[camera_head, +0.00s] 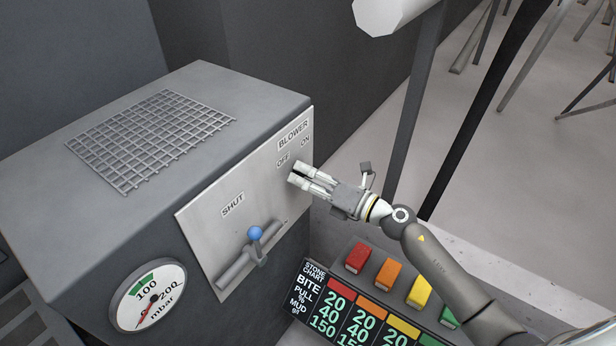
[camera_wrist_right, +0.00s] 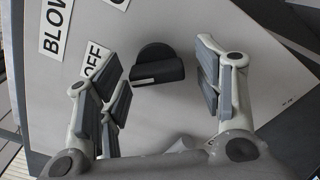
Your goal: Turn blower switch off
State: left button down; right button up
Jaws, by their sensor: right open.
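The blower switch (camera_wrist_right: 157,70) is a dark, half-round knob with a bar across it on the pale panel (camera_wrist_right: 245,110). The OFF label (camera_wrist_right: 97,60) and part of the BLOWER label (camera_wrist_right: 55,28) show beside it in the wrist view. My left gripper is not in view.
A lever with a blue ball (camera_head: 255,233) sits lower on the panel under the SHUT label (camera_head: 233,204). A pressure gauge (camera_head: 149,296) is at lower left. Several coloured blocks (camera_head: 390,272) and a stone chart (camera_head: 350,315) lie below my right arm. A grille (camera_head: 150,138) tops the box.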

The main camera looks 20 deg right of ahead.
jog(key=v, duration=1.2)
dwell(0.3)
